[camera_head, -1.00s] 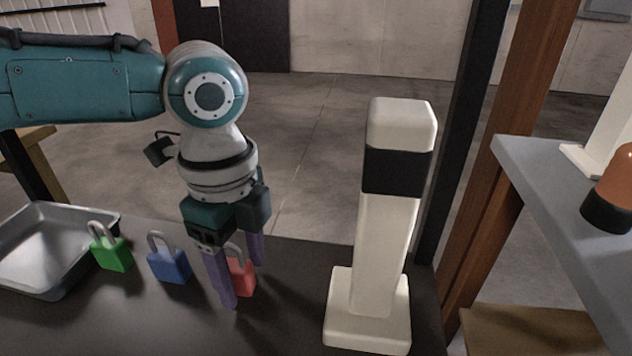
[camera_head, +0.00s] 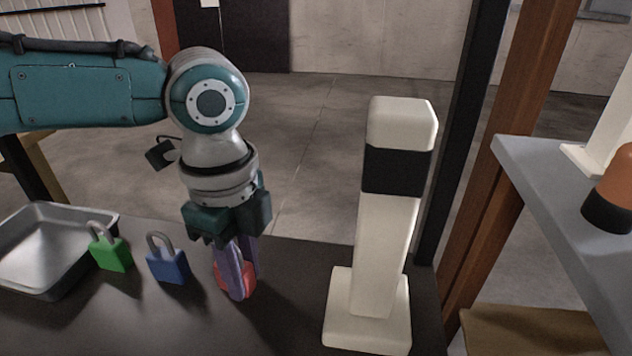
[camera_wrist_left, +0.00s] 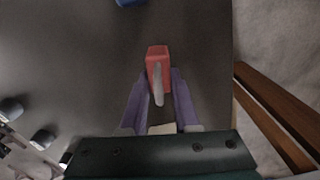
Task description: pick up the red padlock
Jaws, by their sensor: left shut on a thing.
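The red padlock (camera_head: 221,277) stands on the dark table, partly hidden behind the fingers of my left gripper (camera_head: 240,288). The gripper points down, and its purple fingers are shut on the padlock from both sides. In the left wrist view the red padlock (camera_wrist_left: 158,58) sits between the fingertips of the left gripper (camera_wrist_left: 160,90), with its grey shackle toward the camera. I cannot tell any gap between the padlock and the table. My right gripper does not show.
A blue padlock (camera_head: 170,267) and a green padlock (camera_head: 113,256) stand to the left of the red one. A metal tray (camera_head: 88,273) lies at the far left. A white post with a black band (camera_head: 385,235) stands to the right. Table between post and gripper is clear.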

